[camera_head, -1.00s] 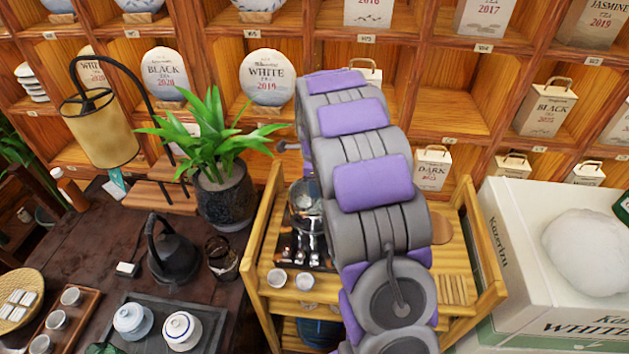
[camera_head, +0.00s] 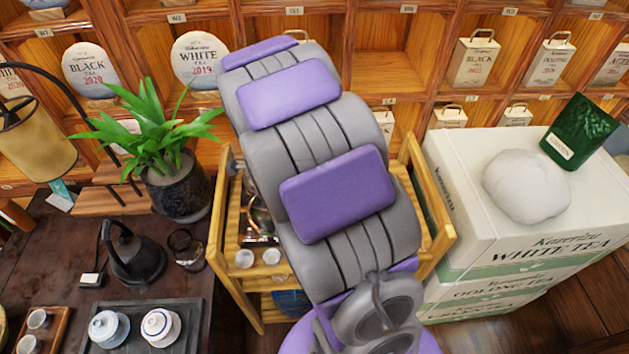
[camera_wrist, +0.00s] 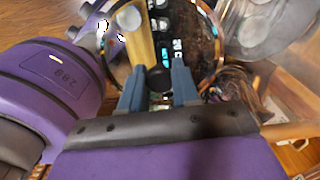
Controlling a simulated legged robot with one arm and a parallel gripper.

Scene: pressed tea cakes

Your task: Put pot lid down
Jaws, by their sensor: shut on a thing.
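My gripper (camera_wrist: 160,76) shows in the wrist view with its two blue-grey fingers closed on the black knob of the pot lid (camera_wrist: 208,38). The lid is round and see-through or reflective, with a shiny metal rim. A shiny rounded vessel (camera_wrist: 262,28), perhaps the pot, shows at the upper right of the wrist view; I cannot tell whether the lid touches it. In the head view my arm hides the gripper and the lid. Shiny ware (camera_head: 258,218) shows partly beside my arm on the wooden cart (camera_head: 217,215).
Two small white cups (camera_head: 244,258) stand near the cart's front left. A potted plant (camera_head: 180,187) and a black kettle (camera_head: 134,258) stand on the dark table (camera_head: 60,235) at left. White tea boxes (camera_head: 470,225) are stacked at right, with a white lump and green packet on top.

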